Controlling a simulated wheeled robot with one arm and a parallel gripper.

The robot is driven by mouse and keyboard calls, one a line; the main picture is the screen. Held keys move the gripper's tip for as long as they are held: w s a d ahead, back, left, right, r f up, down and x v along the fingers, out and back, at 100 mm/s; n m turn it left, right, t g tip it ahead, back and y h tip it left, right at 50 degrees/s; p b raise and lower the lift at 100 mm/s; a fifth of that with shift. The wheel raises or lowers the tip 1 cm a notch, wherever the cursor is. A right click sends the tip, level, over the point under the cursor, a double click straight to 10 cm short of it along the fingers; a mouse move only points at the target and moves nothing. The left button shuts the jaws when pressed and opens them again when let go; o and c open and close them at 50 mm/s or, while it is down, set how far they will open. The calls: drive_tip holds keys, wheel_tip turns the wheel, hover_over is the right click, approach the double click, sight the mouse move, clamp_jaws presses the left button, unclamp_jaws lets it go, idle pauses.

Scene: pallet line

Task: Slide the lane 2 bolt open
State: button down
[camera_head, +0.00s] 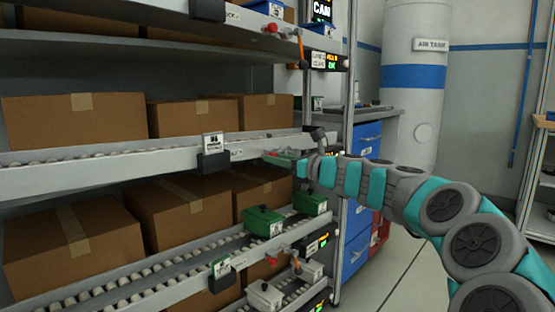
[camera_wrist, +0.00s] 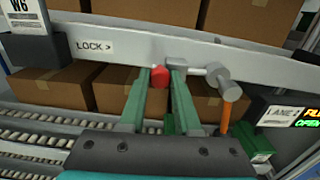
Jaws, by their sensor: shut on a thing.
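The bolt's red knob (camera_wrist: 158,73) shows between the fingertips of my gripper (camera_wrist: 163,78) in the wrist view, and the fingers are shut on it. The bolt's grey rod runs right from the knob to a grey cylindrical piece (camera_wrist: 227,84) with an orange part hanging below. A "LOCK >" label (camera_wrist: 95,47) is on the grey rail to the left, its arrow pointing right. In the head view my gripper (camera_head: 284,157) is at the right end of the middle shelf rail (camera_head: 100,176), and the knob is mostly hidden there.
A lane display (camera_wrist: 290,116) is right of the bolt; its number is hard to read. Cardboard boxes (camera_head: 75,118) fill the shelves. Green bins (camera_head: 263,221) sit below my gripper. Another red knob (camera_head: 270,28) is on the upper rail. A rack post (camera_head: 347,105) stands close by.

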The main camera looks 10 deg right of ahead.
drive_tip(key=s+a, duration=0.2)
drive_tip(key=a, duration=0.1)
drive_tip(key=shift+s+a+r, duration=0.1)
drive_tip(key=shift+s+a, duration=0.1)
drive_tip(key=shift+s, duration=0.05)
drive_tip(key=shift+s+a, duration=0.15)
drive_tip(key=shift+a, duration=0.05)
drive_tip(key=c, duration=0.6)
unclamp_jaws()
drive_tip(key=shift+a, duration=0.1)
drive_tip(key=shift+s, duration=0.1)
drive_tip(key=shift+p+v, duration=0.7)
drive_tip(key=shift+v, duration=3.15)
